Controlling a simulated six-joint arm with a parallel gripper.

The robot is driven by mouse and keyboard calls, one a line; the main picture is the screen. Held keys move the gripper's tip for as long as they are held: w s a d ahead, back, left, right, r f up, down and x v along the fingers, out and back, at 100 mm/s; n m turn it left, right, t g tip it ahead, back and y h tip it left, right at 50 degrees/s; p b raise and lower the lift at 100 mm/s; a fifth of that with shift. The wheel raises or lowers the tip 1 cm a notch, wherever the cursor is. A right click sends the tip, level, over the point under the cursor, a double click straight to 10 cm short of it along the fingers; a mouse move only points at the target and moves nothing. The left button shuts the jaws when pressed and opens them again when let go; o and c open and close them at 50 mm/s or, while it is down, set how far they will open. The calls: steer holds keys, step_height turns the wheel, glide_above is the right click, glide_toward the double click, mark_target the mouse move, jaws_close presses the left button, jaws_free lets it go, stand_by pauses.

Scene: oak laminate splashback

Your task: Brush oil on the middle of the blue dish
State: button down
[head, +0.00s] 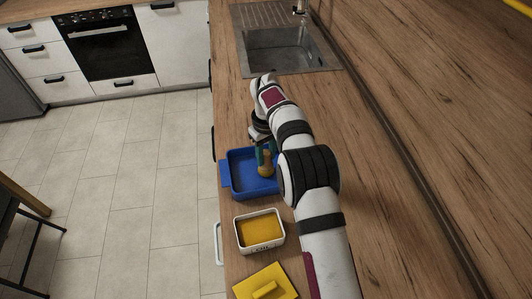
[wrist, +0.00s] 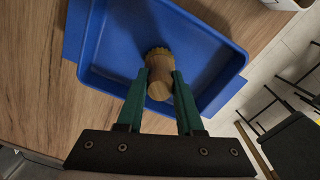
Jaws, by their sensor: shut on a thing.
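The blue dish (head: 238,164) sits on the wooden counter near its left edge in the head view, and it fills much of the wrist view (wrist: 116,40). My gripper (head: 265,157) is over the dish, right of its middle in the head view. Its green fingers are shut on the brush, whose round wooden body (head: 264,169) also shows in the wrist view (wrist: 158,72). The brush looks upright; its lower end is hidden, so I cannot tell whether it touches the dish floor. The white oil container (head: 259,246) with yellow content stands just nearer than the dish.
A yellow lid (head: 266,287) with a raised grip lies on the counter at the bottom of the head view. A metal sink (head: 280,48) is set in at the far end. The wooden splashback (head: 440,130) rises along the right.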

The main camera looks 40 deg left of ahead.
steer(key=shift+f, duration=0.4)
stand_by(0.8)
steer(key=shift+w, duration=0.1)
steer(key=shift+w+d, duration=0.6)
steer(key=shift+w, duration=0.15)
steer(key=shift+w+d, duration=0.1)
steer(key=shift+w+d, duration=0.55)
steer(key=shift+w, duration=0.2)
steer(key=shift+w+d, duration=0.7)
steer(key=shift+w, duration=0.2)
